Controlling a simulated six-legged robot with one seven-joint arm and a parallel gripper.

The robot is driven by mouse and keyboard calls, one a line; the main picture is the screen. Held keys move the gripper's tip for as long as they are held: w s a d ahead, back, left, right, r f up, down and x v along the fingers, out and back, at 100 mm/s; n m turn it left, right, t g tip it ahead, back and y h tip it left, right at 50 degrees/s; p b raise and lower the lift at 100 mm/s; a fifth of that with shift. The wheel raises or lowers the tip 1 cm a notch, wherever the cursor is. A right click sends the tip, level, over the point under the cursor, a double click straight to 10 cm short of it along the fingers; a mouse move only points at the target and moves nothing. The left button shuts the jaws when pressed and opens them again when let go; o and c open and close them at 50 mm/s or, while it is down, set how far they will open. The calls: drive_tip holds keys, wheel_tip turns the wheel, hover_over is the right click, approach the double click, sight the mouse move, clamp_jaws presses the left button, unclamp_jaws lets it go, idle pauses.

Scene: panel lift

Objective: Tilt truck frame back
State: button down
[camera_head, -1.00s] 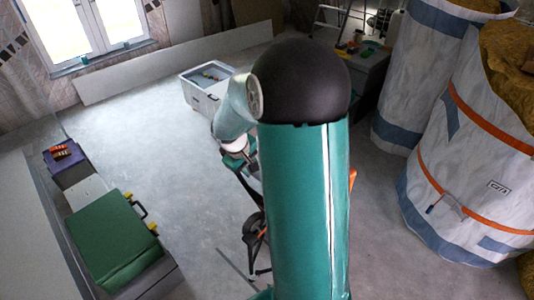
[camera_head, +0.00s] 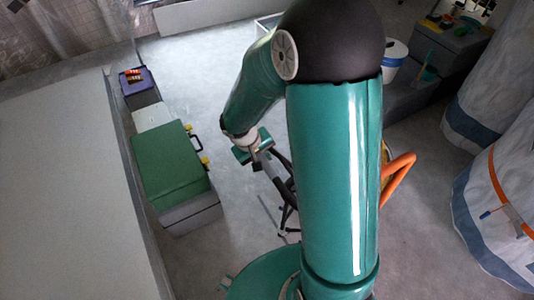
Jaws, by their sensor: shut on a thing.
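My gripper (camera_head: 262,152) hangs at the end of my green arm, left of the picture's middle, and is shut on a dark bar of the truck frame (camera_head: 277,184). The frame shows as thin dark and grey tubes that run down and to the right from the gripper. Its lower end is near the floor, close to my base. An orange bent tube (camera_head: 398,172) sticks out right of my arm; whether it belongs to the frame I cannot tell. My upper arm hides much of the frame, and the fingertips are small and partly covered.
A green case (camera_head: 168,162) lies on a grey box at the left, with a purple box (camera_head: 140,90) behind it. A large pale panel (camera_head: 60,190) fills the left. Big white sacks (camera_head: 495,165) stand at the right; a white bucket (camera_head: 393,58) stands behind my arm. Grey floor lies between.

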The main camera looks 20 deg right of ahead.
drive_tip(key=shift+s+f, duration=0.15)
drive_tip(key=shift+f, duration=0.05)
drive_tip(key=c, duration=1.1)
unclamp_jaws()
drive_tip(key=shift+d, duration=0.15)
drive_tip(key=shift+c, duration=0.2)
drive_tip(key=shift+r, duration=0.1)
drive_tip(key=shift+r, duration=0.1)
drive_tip(key=v, duration=1.3)
drive_tip(key=shift+r, duration=0.3)
drive_tip(key=s+r+m+t+y, duration=0.1)
drive_tip(key=s+r+t+y, duration=0.2)
drive_tip(key=s+r, duration=1)
drive_tip(key=shift+s+a+r+t+y, duration=0.25)
drive_tip(key=shift+s+a+t+y, duration=0.15)
drive_tip(key=shift+s+t, duration=0.55)
